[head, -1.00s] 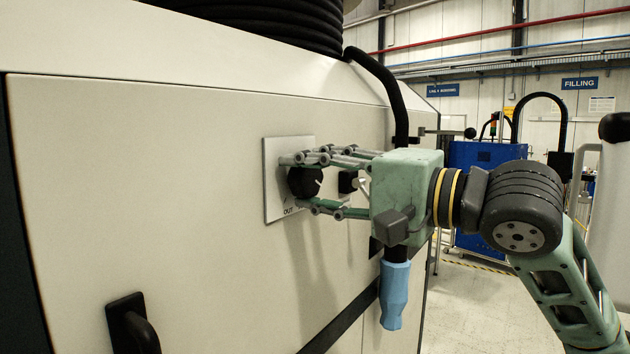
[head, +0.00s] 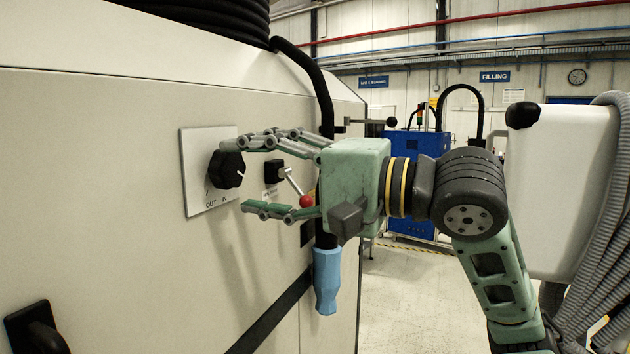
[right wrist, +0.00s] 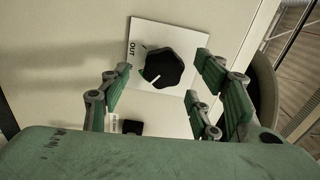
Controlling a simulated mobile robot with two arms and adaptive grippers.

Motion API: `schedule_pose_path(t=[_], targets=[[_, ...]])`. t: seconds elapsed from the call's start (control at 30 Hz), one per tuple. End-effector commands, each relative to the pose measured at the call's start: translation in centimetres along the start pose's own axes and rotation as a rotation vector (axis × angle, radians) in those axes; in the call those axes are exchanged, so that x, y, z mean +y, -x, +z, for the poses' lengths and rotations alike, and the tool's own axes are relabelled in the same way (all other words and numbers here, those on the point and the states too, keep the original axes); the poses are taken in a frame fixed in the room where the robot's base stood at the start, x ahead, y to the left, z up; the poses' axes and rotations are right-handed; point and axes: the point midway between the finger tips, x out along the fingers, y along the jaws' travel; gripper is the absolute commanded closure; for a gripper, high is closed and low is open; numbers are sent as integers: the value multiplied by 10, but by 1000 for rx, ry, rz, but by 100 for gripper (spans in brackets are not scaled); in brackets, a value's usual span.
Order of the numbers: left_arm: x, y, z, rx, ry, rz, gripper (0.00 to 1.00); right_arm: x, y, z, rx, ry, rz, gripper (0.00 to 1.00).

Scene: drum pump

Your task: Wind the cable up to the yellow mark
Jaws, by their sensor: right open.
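A black rotary knob (head: 226,170) with a white pointer line sits on a pale plate (head: 197,196) marked OUT and IN. In the head view the pointer is toward the lower right. The black cable (head: 318,88) runs from the coil (head: 200,10) down behind my right gripper to a blue end piece (head: 327,280). A small yellow patch (head: 318,188) shows beside the cable; I cannot tell whether it is the mark. My right gripper (head: 252,176) is open and empty, fingertips just right of the knob. In the right wrist view the knob (right wrist: 163,67) appears between the fingers. My left gripper is not in view.
A small lever with a red ball (head: 306,201) stands out from a black mount (head: 274,172), close to my right fingers. A black handle (head: 36,328) is at lower left. A blue cabinet (head: 418,145) stands behind on open floor.

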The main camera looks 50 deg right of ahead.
Motion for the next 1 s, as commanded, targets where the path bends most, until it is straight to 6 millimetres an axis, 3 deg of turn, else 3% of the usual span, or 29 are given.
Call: schedule_pose_path(t=[0.3, 0.5, 1.0], targets=[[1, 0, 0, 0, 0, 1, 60, 0, 52, 1, -2, -2, -3, 43], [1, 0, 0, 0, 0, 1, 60, 0, 76, 2, -2, 0, 0, 43], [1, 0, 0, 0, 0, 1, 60, 1, 84, 2, -3, 0, 2, 43]])
